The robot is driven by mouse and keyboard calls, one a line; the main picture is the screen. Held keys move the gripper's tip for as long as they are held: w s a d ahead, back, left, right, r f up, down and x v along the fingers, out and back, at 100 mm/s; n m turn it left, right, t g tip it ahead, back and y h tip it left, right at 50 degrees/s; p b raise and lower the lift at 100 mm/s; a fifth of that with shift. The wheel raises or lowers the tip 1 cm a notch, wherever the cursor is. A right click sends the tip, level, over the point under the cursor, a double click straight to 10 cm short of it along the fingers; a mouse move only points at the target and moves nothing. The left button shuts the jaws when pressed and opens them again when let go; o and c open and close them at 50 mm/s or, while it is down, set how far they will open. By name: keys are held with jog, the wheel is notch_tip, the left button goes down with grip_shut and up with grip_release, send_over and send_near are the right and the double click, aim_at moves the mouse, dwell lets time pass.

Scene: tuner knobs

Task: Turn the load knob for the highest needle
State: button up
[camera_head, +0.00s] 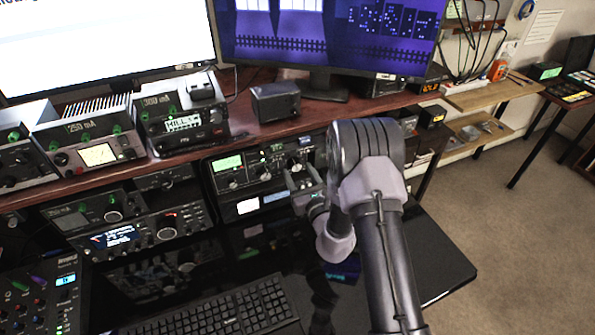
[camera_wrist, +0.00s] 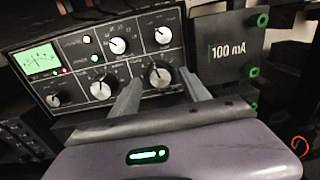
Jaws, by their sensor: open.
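The tuner (camera_wrist: 80,65) has a dark front with several round white-marked knobs and a lit green needle meter (camera_wrist: 38,60) at its left. In the wrist view my gripper (camera_wrist: 160,76) is open, with one finger on each side of the lower right knob (camera_wrist: 160,75). I cannot tell whether the fingers touch it. The knob labels are too small to read, so I cannot tell which is the load knob. In the head view the tuner (camera_head: 235,178) sits under the desk shelf, and my gripper (camera_head: 303,182) is at its right part, partly hiding it.
A panel marked 100 mA (camera_wrist: 227,50) with green knobs stands right of the tuner. Other radios (camera_head: 120,238) stand to the left. A keyboard (camera_head: 225,308) lies on the black desk in front. Monitors (camera_head: 325,35) stand above on the shelf.

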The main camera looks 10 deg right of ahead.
jog(key=shift+w+a, duration=0.1)
jog(key=shift+w, duration=0.55)
grip_shut()
jog(key=shift+r+m+p, duration=0.15)
jog(key=shift+m+p, duration=0.7)
jog(key=shift+m, duration=0.15)
jog(key=shift+m+p, duration=1)
jog(key=shift+m, duration=0.8)
